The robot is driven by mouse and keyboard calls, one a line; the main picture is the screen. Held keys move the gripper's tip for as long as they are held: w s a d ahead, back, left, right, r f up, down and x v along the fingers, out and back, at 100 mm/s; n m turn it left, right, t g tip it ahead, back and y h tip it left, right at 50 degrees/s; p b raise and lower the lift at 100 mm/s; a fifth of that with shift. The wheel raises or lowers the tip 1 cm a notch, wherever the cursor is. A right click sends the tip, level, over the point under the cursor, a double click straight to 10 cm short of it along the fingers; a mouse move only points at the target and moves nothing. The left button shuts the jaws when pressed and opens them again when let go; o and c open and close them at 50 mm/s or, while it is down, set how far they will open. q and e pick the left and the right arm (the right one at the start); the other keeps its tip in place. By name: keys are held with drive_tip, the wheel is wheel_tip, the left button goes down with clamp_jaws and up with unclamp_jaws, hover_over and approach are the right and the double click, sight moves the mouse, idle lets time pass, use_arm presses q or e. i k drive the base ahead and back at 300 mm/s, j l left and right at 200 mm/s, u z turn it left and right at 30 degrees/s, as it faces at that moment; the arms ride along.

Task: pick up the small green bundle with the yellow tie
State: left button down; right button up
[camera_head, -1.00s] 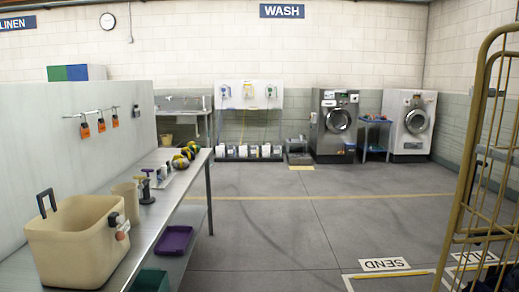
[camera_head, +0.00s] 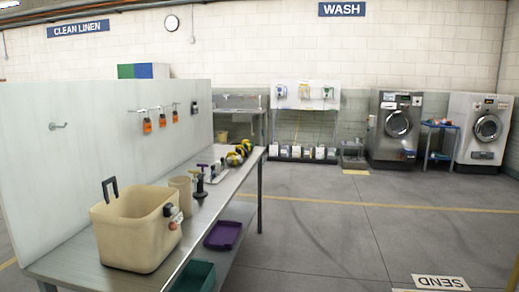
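I cannot make out a small green bundle with a yellow tie in the head view. Several small rounded yellow-and-dark items (camera_head: 238,156) lie at the far end of the metal table (camera_head: 228,187); they are too small to tell what they are. Neither of my grippers shows in this view.
A cream bin (camera_head: 137,232) with a raised dark handle stands at the table's near end, beside a beige cup (camera_head: 180,187). A purple tray (camera_head: 222,235) and a green tray (camera_head: 195,276) sit below. Open floor (camera_head: 340,230) lies to the right; washing machines (camera_head: 396,130) stand behind.

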sight(248, 145)
drive_tip(key=i+l+z, duration=0.15)
drive_tip(key=i+z, duration=0.25)
drive_tip(key=i, duration=0.5)
drive_tip(key=i+z, duration=0.1)
drive_tip(key=i, duration=2.7)
drive_tip(key=i+u, duration=0.15)
drive_tip(key=i, duration=0.3)
drive_tip(key=i+l+u, duration=0.1)
drive_tip(key=i, duration=0.35)
drive_tip(key=i+l+u, duration=0.15)
drive_tip(key=i, duration=0.3)
drive_tip(key=i+l+u, duration=0.2)
drive_tip(key=i, duration=0.15)
drive_tip(key=i+l+u, duration=0.2)
drive_tip(key=i, duration=0.1)
